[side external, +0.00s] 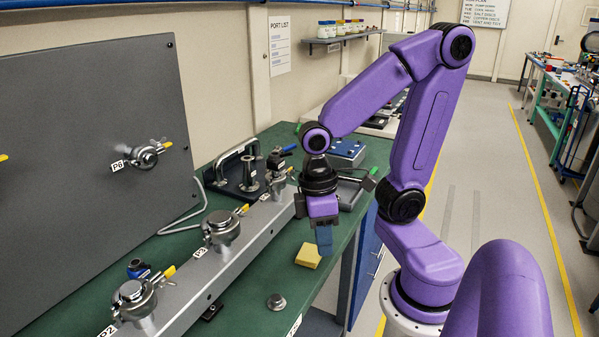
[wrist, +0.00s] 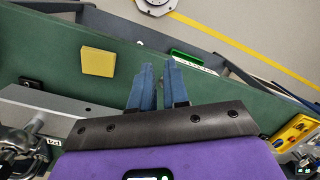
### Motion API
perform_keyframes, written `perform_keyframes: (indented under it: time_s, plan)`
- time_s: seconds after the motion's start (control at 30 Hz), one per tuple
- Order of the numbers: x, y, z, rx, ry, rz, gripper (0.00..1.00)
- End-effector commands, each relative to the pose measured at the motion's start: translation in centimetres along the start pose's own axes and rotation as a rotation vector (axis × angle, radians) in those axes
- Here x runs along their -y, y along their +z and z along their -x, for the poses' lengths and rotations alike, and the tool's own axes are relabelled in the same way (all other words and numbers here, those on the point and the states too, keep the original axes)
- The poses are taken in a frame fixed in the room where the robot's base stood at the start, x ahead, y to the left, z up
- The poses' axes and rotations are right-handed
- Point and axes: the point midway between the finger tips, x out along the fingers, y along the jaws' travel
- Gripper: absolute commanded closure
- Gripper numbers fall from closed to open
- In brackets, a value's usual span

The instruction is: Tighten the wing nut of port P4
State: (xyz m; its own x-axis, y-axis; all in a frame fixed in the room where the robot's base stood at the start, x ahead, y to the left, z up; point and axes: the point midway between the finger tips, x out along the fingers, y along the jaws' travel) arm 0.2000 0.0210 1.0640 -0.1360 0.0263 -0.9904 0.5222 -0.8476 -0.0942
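The third port along the grey metal beam, at its far end in the side view, carries a metal clamp (side external: 277,168) with a small yellow-tipped wing nut (side external: 291,170). Its label is too small to read there. My gripper (side external: 324,248) points down in front of the beam, right of that port. In the wrist view its blue fingers (wrist: 159,68) are slightly apart with nothing between them.
Clamped ports P3 (side external: 222,228) and P2 (side external: 133,295) stand nearer on the beam. P6 (side external: 145,156) is on the upright grey panel. A yellow block (side external: 307,257) and a round metal piece (side external: 276,302) lie on the green bench. A black-based fixture with a handle (side external: 240,180) stands behind the beam.

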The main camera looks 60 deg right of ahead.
Motion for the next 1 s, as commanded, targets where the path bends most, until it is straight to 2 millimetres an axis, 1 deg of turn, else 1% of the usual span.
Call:
perform_keyframes:
  time_s: [0.03,0.3,0.67,1.0]
  plan:
    - [-0.6,-0.1,0.0,0.013,-0.019,-0.078,0.85]
    - [-3.3,-0.5,0.1,0.067,-0.137,-0.465,0.85]
    - [-6.3,-0.8,0.5,0.113,-0.335,-0.968,0.85]
    - [-9.0,-1.0,1.2,0.122,-0.567,-1.422,0.85]
